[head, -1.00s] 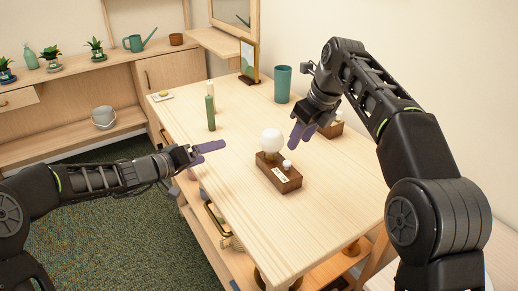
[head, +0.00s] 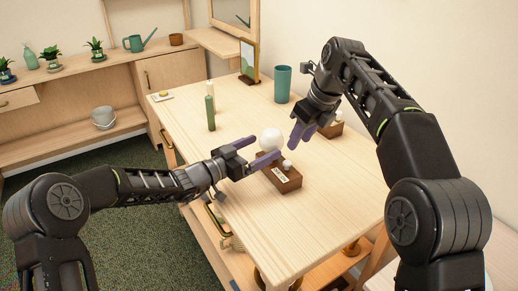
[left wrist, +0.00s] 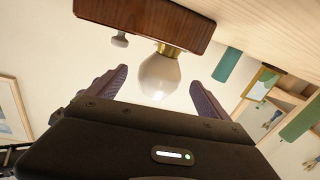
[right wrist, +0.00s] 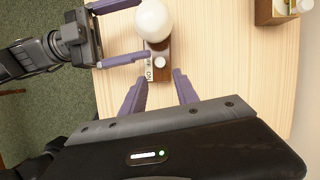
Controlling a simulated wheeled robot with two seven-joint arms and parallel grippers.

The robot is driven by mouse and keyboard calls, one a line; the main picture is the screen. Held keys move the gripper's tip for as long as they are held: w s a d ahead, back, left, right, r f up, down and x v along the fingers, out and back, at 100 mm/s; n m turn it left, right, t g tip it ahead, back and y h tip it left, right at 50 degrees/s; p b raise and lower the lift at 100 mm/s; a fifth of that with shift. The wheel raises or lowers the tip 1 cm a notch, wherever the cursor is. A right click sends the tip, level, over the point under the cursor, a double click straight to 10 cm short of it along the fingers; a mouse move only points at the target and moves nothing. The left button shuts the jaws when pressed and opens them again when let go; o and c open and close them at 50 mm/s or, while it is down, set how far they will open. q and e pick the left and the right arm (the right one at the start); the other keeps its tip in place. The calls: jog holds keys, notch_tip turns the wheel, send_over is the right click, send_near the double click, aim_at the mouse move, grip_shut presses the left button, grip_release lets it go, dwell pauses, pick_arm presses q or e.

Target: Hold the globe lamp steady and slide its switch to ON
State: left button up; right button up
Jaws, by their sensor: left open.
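The globe lamp has a white round bulb (head: 271,139) on a dark wooden base (head: 290,182) on the light table. A white knob (head: 287,163) and a small white lettered plate (head: 279,177) sit on the base. My left gripper (head: 253,153) is open at the lamp, its purple fingers on either side of the bulb. The left wrist view shows the bulb (left wrist: 158,78) between them, with gaps.
A small wooden box (head: 332,130) with light objects stands behind my right gripper. A teal cup (head: 283,84), a green bottle (head: 210,112) and a picture frame (head: 249,62) stand farther back. The table's near right part is clear.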

aim_at(279, 139)
pick_arm(q)
jog(key=shift+x, duration=3.9)
jog(key=c, duration=1.8)
